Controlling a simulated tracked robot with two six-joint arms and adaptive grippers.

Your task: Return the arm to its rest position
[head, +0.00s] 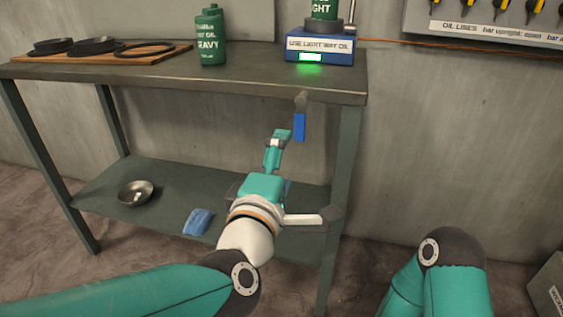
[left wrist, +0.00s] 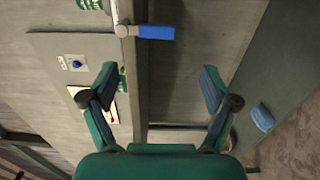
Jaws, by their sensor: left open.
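My left arm reaches in from the left in the head view. Its teal gripper (head: 278,145) is in front of the workbench, below the bench top's front edge. In the left wrist view the two fingers of this gripper (left wrist: 158,74) stand wide apart with nothing between them. In the head view one finger shows clearly and the other is mostly hidden. A blue-handled lever (head: 300,126) hangs at the bench's front edge, just above and right of the fingertips. It also shows in the left wrist view (left wrist: 155,33), apart from the fingers. My right gripper is not in view.
The bench top (head: 250,72) holds a green bottle (head: 211,38), a blue device (head: 320,50) lit green, and a wooden board (head: 95,58) with dark round parts. The lower shelf (head: 105,190) holds a metal bowl (head: 136,193) and a blue cloth (head: 199,221). A bench leg (head: 347,150) stands right of my gripper.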

